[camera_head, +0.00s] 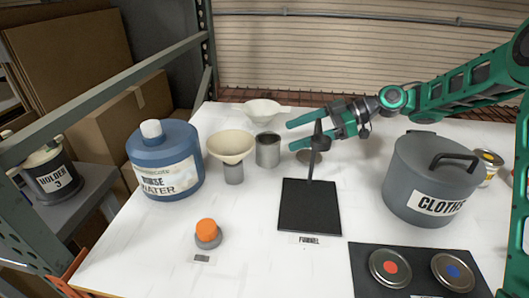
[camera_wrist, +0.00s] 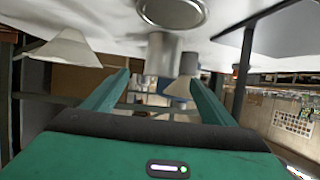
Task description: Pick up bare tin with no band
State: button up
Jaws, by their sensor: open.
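A plain grey metal tin (camera_head: 268,150) with no visible band stands upright on the white table, just right of a cream funnel. My gripper (camera_head: 291,134) is open and empty, its two green fingers pointing left toward the tin, apart from it. In the wrist view, the bare tin (camera_wrist: 161,55) appears upside down, straight ahead between the fingertips of my gripper (camera_wrist: 157,78). Another tin (camera_head: 488,165) with yellow on it stands at the far right, partly hidden behind the grey pot.
The cream funnel (camera_head: 231,146) sits on a grey cup (camera_head: 234,174), close left of the tin. A white funnel (camera_head: 264,112) is behind. A black stand (camera_head: 310,207) rises in front of my gripper. A blue water jug (camera_head: 165,160) and a grey pot (camera_head: 425,180) flank the area.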

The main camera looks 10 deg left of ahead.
aim_at(268, 150)
jog(key=x, duration=0.9)
jog(key=shift+s+a+f, duration=0.15)
jog(key=shift+s+a, duration=0.05)
jog(key=c, duration=1.1)
